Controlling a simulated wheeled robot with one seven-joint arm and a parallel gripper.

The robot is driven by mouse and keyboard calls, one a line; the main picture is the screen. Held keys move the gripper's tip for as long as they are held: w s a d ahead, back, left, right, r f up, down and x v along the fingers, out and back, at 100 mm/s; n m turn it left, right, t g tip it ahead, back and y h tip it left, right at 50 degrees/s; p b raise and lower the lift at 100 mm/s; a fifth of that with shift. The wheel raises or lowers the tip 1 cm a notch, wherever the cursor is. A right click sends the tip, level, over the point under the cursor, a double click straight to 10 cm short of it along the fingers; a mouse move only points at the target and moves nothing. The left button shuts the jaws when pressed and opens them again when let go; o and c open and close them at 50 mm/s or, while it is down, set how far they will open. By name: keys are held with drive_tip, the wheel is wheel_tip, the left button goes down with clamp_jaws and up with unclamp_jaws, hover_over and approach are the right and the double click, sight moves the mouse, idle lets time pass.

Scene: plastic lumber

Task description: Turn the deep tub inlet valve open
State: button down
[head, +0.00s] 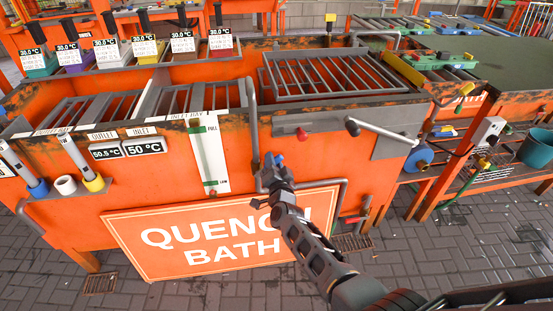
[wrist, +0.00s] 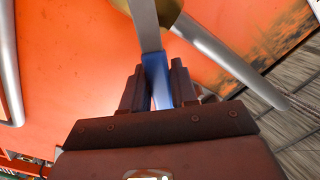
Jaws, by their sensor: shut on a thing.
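The orange quench bath tub (head: 300,165) fills the middle of the head view. My gripper (head: 268,172) is at its front, beside a grey vertical pipe (head: 251,120). In the wrist view my gripper (wrist: 160,88) is shut on the blue grip of a valve lever (wrist: 155,70). The lever's bare metal part (wrist: 145,25) runs up to a brass valve body (wrist: 170,8), cut off by the top edge. A grey pipe (wrist: 228,65) leads from the brass body down to the right. In the head view my gripper hides most of the valve; a bit of blue shows at its tip.
A "QUENCH BATH" sign (head: 150,255) hangs on the tub front behind my arm. A white level gauge (head: 208,150) is left of the pipe. A lever with a blue end (head: 38,188) and one with a yellow end (head: 93,182) are further left. Paved floor lies in front.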

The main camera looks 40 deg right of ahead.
drive_tip(key=shift+w+a+r+n+p, duration=0.25)
drive_tip(key=shift+a+r+n+p, duration=0.25)
drive_tip(key=shift+n, duration=0.4)
drive_tip(key=shift+f, duration=0.15)
drive_tip(key=c, duration=1)
unclamp_jaws()
drive_tip(key=shift+o, duration=0.2)
